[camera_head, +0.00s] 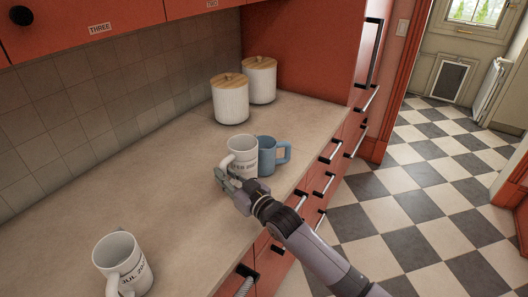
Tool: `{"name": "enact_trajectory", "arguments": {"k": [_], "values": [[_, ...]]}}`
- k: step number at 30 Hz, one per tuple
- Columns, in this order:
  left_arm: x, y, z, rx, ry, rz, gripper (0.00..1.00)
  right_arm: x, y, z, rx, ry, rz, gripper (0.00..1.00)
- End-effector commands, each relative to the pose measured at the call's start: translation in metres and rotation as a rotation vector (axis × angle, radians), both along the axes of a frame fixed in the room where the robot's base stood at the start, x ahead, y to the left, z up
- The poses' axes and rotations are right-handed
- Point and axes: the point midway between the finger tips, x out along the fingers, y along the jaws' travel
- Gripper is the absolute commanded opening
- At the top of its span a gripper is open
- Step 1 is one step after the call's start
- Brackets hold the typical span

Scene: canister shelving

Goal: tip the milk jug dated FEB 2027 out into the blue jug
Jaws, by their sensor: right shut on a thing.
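A white jug (243,146) with dark date lettering is near the middle of the counter. Its lettering is too small to read surely. My right gripper (229,181) is shut on this jug at its handle side. The jug looks about upright, and I cannot tell if its base touches the counter. The blue jug (267,157) stands upright just right of it, its handle pointing right, partly hidden by the white jug. Another white jug (129,256), with lettering that starts "JUL 20", stands at the lower left. My left gripper is not in view.
Two white canisters (231,104) with wooden lids stand at the back of the counter (150,190). Red drawers with bar handles (331,151) line its front edge. Red wall cabinets (80,28) hang above. The counter between the jugs is clear.

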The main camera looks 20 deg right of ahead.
Motion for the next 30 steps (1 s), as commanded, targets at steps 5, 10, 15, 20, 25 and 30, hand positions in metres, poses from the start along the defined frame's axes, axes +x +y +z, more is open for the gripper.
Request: {"name": "enact_trajectory", "arguments": {"k": [5,10,15,20,25,30], "values": [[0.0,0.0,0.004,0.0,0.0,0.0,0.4,0.0,0.0,0.006,0.004,-0.003,0.0,0.0],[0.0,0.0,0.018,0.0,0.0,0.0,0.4,-0.005,0.008,0.017,0.009,0.0,0.001,0.0],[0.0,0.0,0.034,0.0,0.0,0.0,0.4,-0.012,0.019,0.028,0.009,0.001,0.001,0.0],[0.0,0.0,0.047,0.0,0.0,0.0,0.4,-0.019,0.029,0.038,0.009,0.0,0.001,0.0],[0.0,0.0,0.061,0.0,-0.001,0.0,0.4,-0.026,0.04,0.049,0.009,0.001,0.0,0.0],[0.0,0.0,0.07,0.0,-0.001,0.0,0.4,-0.032,0.048,0.056,0.009,0.001,0.0,0.0]]}}
